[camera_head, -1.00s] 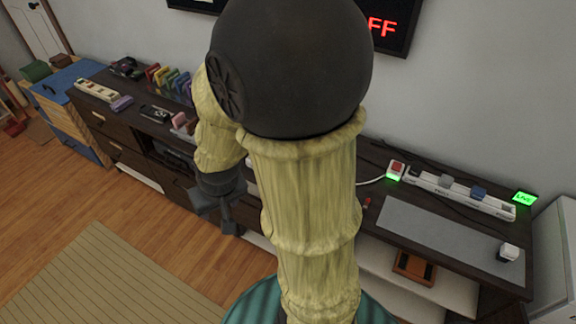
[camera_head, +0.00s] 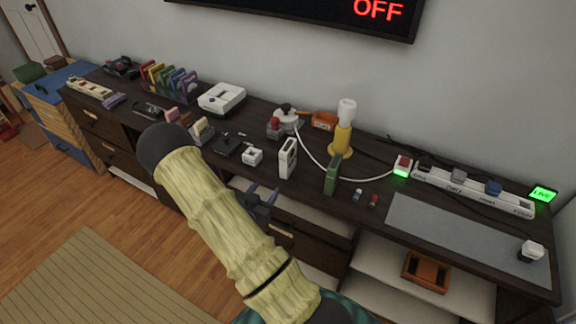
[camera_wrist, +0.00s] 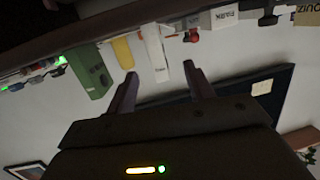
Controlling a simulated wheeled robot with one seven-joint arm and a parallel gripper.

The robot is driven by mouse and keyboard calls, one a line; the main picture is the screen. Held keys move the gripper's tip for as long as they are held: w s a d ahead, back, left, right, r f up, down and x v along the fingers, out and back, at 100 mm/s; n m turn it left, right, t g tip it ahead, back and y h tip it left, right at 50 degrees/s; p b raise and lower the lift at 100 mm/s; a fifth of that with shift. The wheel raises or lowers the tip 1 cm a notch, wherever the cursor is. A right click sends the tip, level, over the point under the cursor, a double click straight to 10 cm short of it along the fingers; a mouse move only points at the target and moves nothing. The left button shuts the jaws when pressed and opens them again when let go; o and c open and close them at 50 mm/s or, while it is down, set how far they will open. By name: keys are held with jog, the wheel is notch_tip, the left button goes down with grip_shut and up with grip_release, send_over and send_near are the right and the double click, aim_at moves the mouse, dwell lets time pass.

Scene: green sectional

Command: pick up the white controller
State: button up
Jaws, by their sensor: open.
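I cannot tell for sure which white item is the controller. A small low white piece (camera_head: 252,156) sits near the front edge of the dark cabinet, beside a black joystick-like piece (camera_head: 228,145). An upright white box (camera_head: 288,158) stands just right of it. My gripper (camera_head: 262,196) is open and empty, in front of the cabinet and below its top edge in the head view. In the wrist view my gripper (camera_wrist: 160,76) is open, with the white box (camera_wrist: 154,48) beyond the fingertips and apart from them.
The dark cabinet top (camera_head: 340,208) is crowded. A green upright block (camera_head: 333,174), a yellow bottle (camera_head: 342,138), a white console (camera_head: 222,97) and a power strip (camera_head: 470,191) stand on it. A grey mat (camera_head: 450,235) is mostly bare. Open shelves lie below.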

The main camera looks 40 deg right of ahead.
aim_at(285, 168)
jog(key=shift+s+d+f+h, duration=0.2)
jog(key=shift+s+d+h, duration=0.2)
jog(key=shift+s+h, duration=0.4)
jog(key=shift+w, duration=0.1)
jog(key=p+x, duration=0.1)
jog(key=x, duration=1)
jog(key=shift+w+d+r, duration=0.1)
jog(key=shift+d+r, duration=0.05)
jog(key=shift+r, duration=0.05)
jog(key=shift+w+d, duration=0.25)
jog(key=shift+d, duration=0.15)
jog(key=shift+w+f+p+x, duration=0.1)
jog(key=shift+f+p+x, duration=0.05)
jog(key=shift+x, duration=0.7)
jog(key=shift+w+f+p+x, duration=0.1)
jog(key=shift+p+x, duration=0.1)
jog(key=shift+x, duration=0.7)
jog(key=shift+w+f+p+x, duration=0.1)
jog(key=shift+f+p+x, duration=0.05)
jog(key=shift+x, duration=0.7)
jog(key=shift+a, duration=0.15)
